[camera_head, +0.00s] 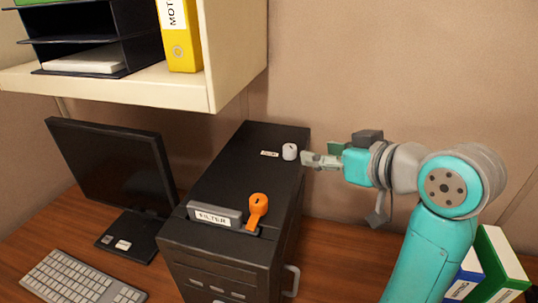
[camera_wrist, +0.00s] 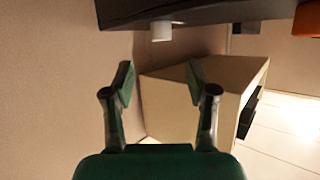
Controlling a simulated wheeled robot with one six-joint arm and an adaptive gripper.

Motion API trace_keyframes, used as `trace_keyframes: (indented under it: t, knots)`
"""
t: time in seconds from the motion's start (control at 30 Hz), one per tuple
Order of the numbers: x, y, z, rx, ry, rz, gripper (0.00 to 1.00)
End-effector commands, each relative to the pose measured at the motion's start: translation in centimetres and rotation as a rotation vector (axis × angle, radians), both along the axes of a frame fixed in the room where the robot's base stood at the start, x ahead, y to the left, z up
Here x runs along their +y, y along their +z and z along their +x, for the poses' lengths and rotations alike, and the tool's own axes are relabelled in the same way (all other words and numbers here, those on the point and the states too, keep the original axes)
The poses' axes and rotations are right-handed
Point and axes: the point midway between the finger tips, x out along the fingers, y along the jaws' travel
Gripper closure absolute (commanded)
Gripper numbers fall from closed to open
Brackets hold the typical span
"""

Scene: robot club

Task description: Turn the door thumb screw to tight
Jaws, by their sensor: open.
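A small white knob (camera_head: 290,152), which looks like the thumb screw, stands on top of the black machine (camera_head: 225,165) near its back right edge. A small white label (camera_head: 269,154) lies left of it, too small to read. The white knob also shows in the wrist view (camera_wrist: 161,31), ahead of the fingers. My gripper (camera_head: 307,160) is just right of the knob, with its fingertips pointing left toward it. In the wrist view my gripper (camera_wrist: 160,80) is open and empty, and the knob is beyond the fingertips, not between them. I cannot tell how tight the knob is.
An orange lever (camera_head: 257,210) stands beside the FILTER label (camera_head: 213,217) at the machine's front. A monitor (camera_head: 110,175) and keyboard (camera_head: 80,280) are at left. A cream shelf (camera_head: 150,88) overhangs at upper left. Binders (camera_head: 495,265) stand at lower right.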

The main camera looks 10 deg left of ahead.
Motion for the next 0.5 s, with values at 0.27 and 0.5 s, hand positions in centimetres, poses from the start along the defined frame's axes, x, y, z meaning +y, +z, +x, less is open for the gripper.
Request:
trace_keyframes:
  t: [0.27, 0.5]
  knots:
    - [1.6, -1.0, 1.6, 0.004, 0.005, 0.001, 0.43]
    - [4.5, -2.6, 4.3, 0.003, 0.004, 0.001, 0.43]
